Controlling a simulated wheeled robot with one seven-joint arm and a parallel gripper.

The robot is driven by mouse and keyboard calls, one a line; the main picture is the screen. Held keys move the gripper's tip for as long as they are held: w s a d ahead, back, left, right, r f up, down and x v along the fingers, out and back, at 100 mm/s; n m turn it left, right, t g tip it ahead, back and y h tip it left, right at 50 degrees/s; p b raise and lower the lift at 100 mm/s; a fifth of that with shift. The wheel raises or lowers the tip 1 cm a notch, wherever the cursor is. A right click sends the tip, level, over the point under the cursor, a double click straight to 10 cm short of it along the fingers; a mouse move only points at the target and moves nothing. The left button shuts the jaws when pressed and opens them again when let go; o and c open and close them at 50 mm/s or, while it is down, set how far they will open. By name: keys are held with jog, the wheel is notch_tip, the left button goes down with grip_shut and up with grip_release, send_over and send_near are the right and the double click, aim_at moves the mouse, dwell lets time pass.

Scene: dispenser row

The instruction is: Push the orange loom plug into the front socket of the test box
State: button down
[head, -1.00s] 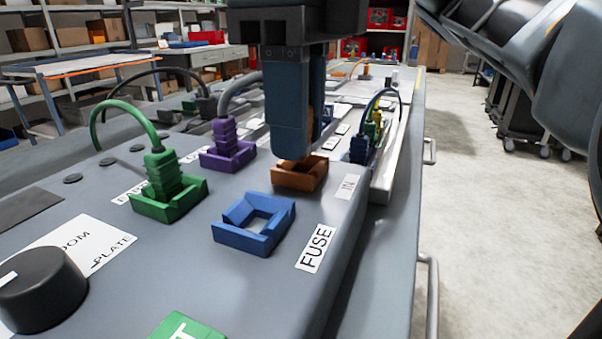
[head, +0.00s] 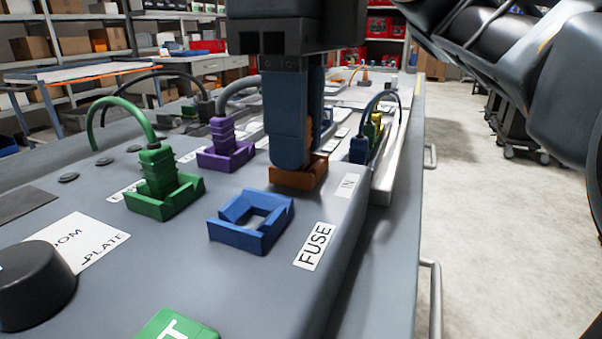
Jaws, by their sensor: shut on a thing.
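My gripper (head: 291,165) points straight down over the brown-orange socket (head: 299,178), the one beside the label "IN". It is shut on the orange loom plug (head: 310,130), of which only a sliver shows behind the fingers. The fingertips reach down to the socket's rim and hide most of its inside. The plug's lower end is hidden, so I cannot tell how deep it sits.
A blue empty socket (head: 251,222) lies in front, by the "FUSE" label (head: 315,246). A green plug (head: 160,174) and a purple plug (head: 226,140) stand in sockets to the left. A white tray (head: 384,172) with plugs is at right. A black knob (head: 35,285) is front left.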

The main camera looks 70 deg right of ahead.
jog(key=shift+f, duration=0.4)
jog(key=shift+s+f+b, duration=0.2)
jog(key=shift+f+b, duration=0.25)
jog(key=shift+b, duration=0.05)
jog(key=shift+f+b, duration=0.3)
jog(key=shift+b, duration=0.05)
jog(key=c, duration=1.2)
grip_release()
jog(key=shift+o, duration=0.2)
jog(key=r+p, duration=0.2)
jog(key=shift+w+r+p, duration=0.2)
jog(key=shift+r+p, duration=0.1)
jog(key=shift+p, duration=0.1)
jog(key=shift+o, duration=0.6)
notch_tip(320, 180, up, 4)
jog(key=p, duration=0.3)
jog(key=shift+p, duration=0.4)
